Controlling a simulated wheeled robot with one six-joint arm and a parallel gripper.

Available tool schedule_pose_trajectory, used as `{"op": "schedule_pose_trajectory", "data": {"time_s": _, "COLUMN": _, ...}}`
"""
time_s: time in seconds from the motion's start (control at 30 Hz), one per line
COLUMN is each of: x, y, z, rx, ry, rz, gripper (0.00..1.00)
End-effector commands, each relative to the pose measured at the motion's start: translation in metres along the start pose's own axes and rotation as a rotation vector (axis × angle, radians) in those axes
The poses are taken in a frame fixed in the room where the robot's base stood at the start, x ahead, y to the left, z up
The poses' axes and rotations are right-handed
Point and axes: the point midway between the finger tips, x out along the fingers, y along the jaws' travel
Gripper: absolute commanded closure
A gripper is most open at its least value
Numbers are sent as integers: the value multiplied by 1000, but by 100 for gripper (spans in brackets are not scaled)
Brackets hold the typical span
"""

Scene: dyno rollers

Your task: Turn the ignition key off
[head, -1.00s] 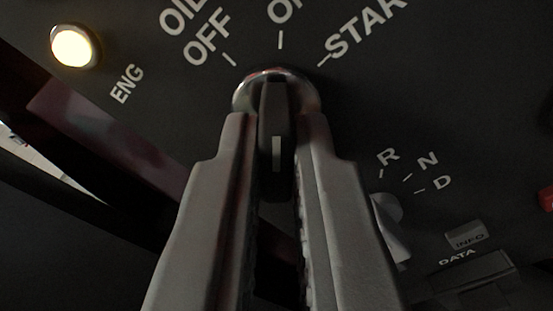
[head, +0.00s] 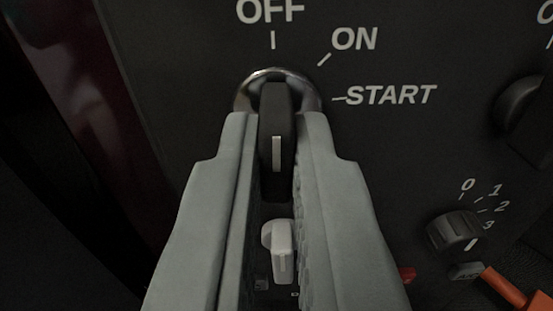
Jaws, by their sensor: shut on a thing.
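The ignition key (head: 275,155) is a black grip with a white stripe, set in a round metal collar (head: 250,92) on the dark panel. It stands upright in the picture, in line with the OFF mark (head: 272,40) above it. The ON label (head: 354,39) and START label (head: 390,95) lie to its upper right and right. My gripper (head: 277,125) is shut on the key, one grey finger on each side. The fingers hide the lower part of the collar.
A pale selector knob (head: 280,250) shows below the key, between my fingers. A black numbered dial (head: 455,232) and an orange part (head: 503,286) are at lower right. Another dark knob (head: 520,102) is at the right edge. The panel around the labels is flat and clear.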

Motion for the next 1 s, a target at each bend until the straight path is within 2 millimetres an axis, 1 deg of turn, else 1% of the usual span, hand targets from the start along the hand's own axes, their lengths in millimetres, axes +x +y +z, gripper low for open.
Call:
{"op": "schedule_pose_trajectory", "data": {"time_s": 0.2, "x": 0, "y": 0, "z": 1, "rx": -49, "ry": -2, "rz": 0, "gripper": 100}}
{"op": "schedule_pose_trajectory", "data": {"time_s": 0.63, "x": 0, "y": 0, "z": 1, "rx": -59, "ry": -2, "rz": 0, "gripper": 100}}
{"op": "schedule_pose_trajectory", "data": {"time_s": 0.67, "x": 0, "y": 0, "z": 1, "rx": -59, "ry": -2, "rz": 0, "gripper": 89}}
{"op": "schedule_pose_trajectory", "data": {"time_s": 0.7, "x": 0, "y": 0, "z": 1, "rx": -59, "ry": -2, "rz": 0, "gripper": 81}}
{"op": "schedule_pose_trajectory", "data": {"time_s": 0.77, "x": 0, "y": 0, "z": 1, "rx": -58, "ry": -2, "rz": 0, "gripper": 70}}
{"op": "schedule_pose_trajectory", "data": {"time_s": 1.0, "x": 0, "y": 0, "z": 0, "rx": -58, "ry": -1, "rz": 0, "gripper": 69}}
